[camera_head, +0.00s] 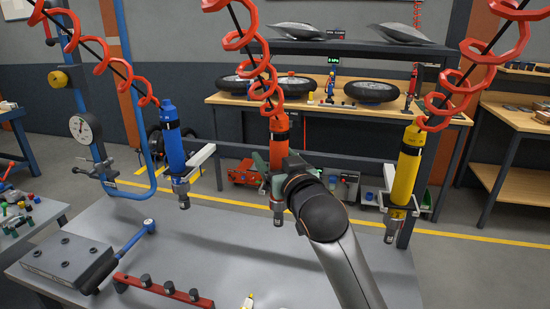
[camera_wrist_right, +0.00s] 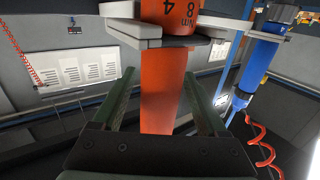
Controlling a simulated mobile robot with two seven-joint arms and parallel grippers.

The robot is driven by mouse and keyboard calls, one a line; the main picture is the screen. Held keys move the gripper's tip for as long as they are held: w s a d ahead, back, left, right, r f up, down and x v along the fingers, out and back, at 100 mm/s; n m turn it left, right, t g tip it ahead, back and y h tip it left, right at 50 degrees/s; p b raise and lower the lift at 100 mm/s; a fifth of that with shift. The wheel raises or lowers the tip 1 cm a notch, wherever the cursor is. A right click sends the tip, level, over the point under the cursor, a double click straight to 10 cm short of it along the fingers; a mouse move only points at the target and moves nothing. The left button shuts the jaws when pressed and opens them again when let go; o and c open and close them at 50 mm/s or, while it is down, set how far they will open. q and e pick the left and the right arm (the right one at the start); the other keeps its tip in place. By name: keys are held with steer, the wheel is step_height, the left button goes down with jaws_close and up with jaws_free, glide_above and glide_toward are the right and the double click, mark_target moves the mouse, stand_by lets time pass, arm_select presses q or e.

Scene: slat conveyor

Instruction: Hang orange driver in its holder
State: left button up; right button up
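The orange driver (camera_head: 280,138) hangs upright below its orange coiled hose in the middle of the head view, with its metal tip low over the table. In the right wrist view the orange driver (camera_wrist_right: 163,95) stands between the two prongs of a pale holder (camera_wrist_right: 133,28). In the head view my gripper and arm hide most of this holder. My right gripper (camera_head: 277,172) is around the driver's lower body. In the wrist view its green fingers (camera_wrist_right: 160,105) stand apart on both sides, with gaps to the driver. My left gripper is out of view.
A blue driver (camera_head: 173,140) hangs at the left and a yellow driver (camera_head: 407,170) at the right, each at a pale bracket. The grey table (camera_head: 200,240) below carries a red rail (camera_head: 165,291), a blue-handled wrench (camera_head: 130,243) and a metal block (camera_head: 70,257).

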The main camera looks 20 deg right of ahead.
steer(key=shift+f, duration=0.2)
steer(key=shift+s, duration=0.35)
steer(key=s, duration=1.1)
steer(key=shift+s+r, duration=0.3)
steer(key=shift+s, duration=0.1)
